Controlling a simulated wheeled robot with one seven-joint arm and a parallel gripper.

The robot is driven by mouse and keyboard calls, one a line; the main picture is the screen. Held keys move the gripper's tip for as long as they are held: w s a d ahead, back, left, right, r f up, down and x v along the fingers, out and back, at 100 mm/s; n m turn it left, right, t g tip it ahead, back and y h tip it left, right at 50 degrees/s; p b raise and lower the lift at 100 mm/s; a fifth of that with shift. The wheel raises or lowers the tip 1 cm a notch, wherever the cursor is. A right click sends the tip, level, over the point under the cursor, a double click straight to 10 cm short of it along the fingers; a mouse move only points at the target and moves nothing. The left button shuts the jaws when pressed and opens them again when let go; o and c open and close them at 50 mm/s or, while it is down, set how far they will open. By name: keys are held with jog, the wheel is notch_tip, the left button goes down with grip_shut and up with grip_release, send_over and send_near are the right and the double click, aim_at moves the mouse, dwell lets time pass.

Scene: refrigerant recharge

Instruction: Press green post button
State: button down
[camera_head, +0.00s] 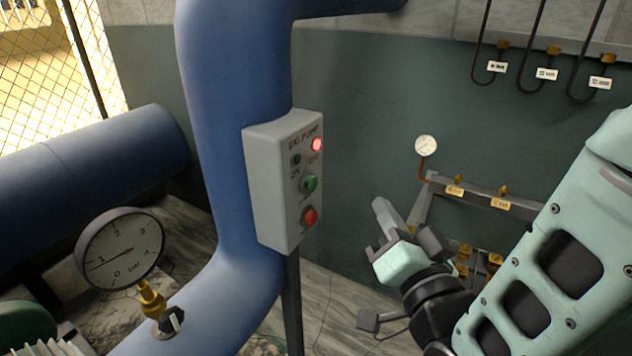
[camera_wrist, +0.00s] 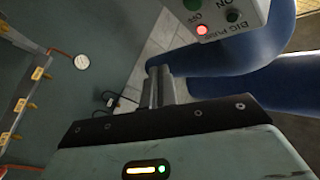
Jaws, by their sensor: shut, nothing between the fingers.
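The grey control box (camera_head: 270,185) stands on a post beside the blue pipe. Its face carries a green button (camera_head: 310,184), a red button (camera_head: 310,217) below it and a lit red lamp (camera_head: 316,144) at the top. My gripper (camera_head: 380,207) is shut and empty, to the right of the box and apart from it. In the wrist view the shut fingers (camera_wrist: 160,75) point toward the floor and pipe. There the box (camera_wrist: 250,12) is cut off at the top edge, showing the green button (camera_wrist: 193,5) and lit lamp (camera_wrist: 202,30); the red button is out of view.
A thick blue pipe (camera_head: 220,100) runs behind the box. A round gauge (camera_head: 120,248) stands at the lower left. Open air lies between my gripper and the box.

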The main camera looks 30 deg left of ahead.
aim_at(310, 183)
jog(key=a+p, duration=0.1)
jog(key=a, duration=0.7)
jog(key=shift+w+a, duration=0.2)
jog(key=shift+w, duration=0.1)
jog(key=shift+a, duration=0.1)
dwell(1.7)
jog(key=shift+a+b, duration=0.3)
jog(key=shift+b, duration=0.15)
jog(key=shift+w+a, duration=0.1)
jog(key=shift+a, duration=0.4)
dwell(0.6)
jog(key=shift+d+b, duration=0.15)
jog(key=shift+b, duration=0.2)
jog(key=shift+d+b, duration=0.35)
jog(key=shift+d, duration=0.4)
jog(key=shift+d, duration=0.1)
